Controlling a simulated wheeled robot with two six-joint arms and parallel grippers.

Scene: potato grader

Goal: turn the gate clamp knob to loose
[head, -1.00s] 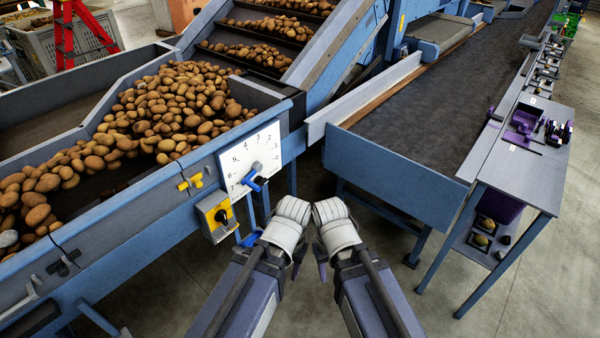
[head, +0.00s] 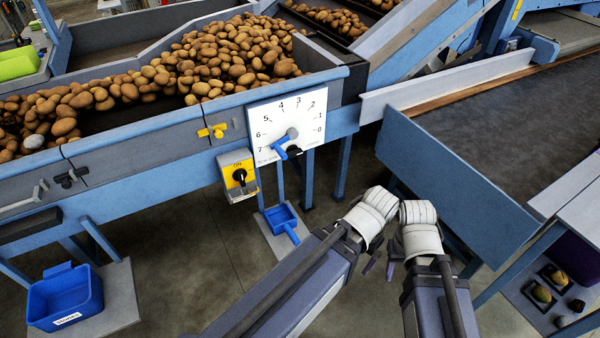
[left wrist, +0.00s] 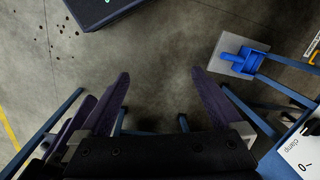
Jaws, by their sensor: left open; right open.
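The white dial plate (head: 262,117) with numbers 0 to 7 is on the front of the blue grader frame. Its blue lever (head: 279,147) points down-left, near 7. A small black knob (head: 294,152) at the plate's lower edge looks like the clamp knob; its setting is too small to read. A corner of the plate with the word "clamp" shows in the left wrist view (left wrist: 301,150). My left gripper (head: 371,261) is low, right of and below the plate; its fingers are apart and empty in the left wrist view (left wrist: 160,78). My right gripper (head: 391,268) is beside it, open, touching nothing visible.
A yellow switch box (head: 236,176) marked ON and a yellow T-handle (head: 212,131) are left of the plate. A blue scoop (head: 281,217) is below. A blue bin (head: 64,297) stands at lower left. The conveyor's blue side (head: 450,190) is at right. Potatoes fill the hopper.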

